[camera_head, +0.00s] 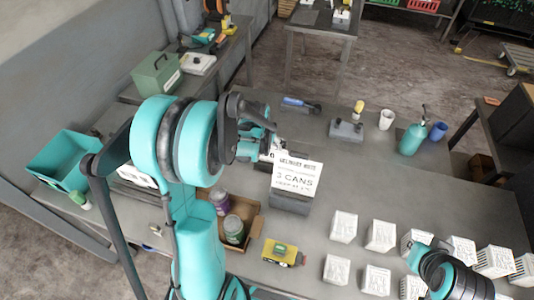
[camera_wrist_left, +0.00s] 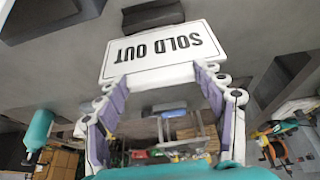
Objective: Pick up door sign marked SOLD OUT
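The SOLD OUT sign (camera_wrist_left: 164,54) is a white plate with black letters. It appears upside down in the left wrist view, just beyond my left fingertips (camera_wrist_left: 160,84). The fingers are spread apart, and I see nothing clamped between them. In the head view my left gripper (camera_head: 262,142) is close to the upper left edge of a white sign reading "3 CANS" (camera_head: 297,174). The SOLD OUT lettering does not show there, and I cannot tell whether both are one sign. My right arm (camera_head: 448,274) shows at the lower right; its fingers are not distinguishable.
A dark block (camera_head: 290,203) sits under the "3 CANS" sign. Several white slotted cubes (camera_head: 381,236) stand at the right front. A brown tray (camera_head: 254,226) with jars and a yellow device (camera_head: 284,253) are nearby. A teal bottle (camera_head: 413,138) stands at the back right.

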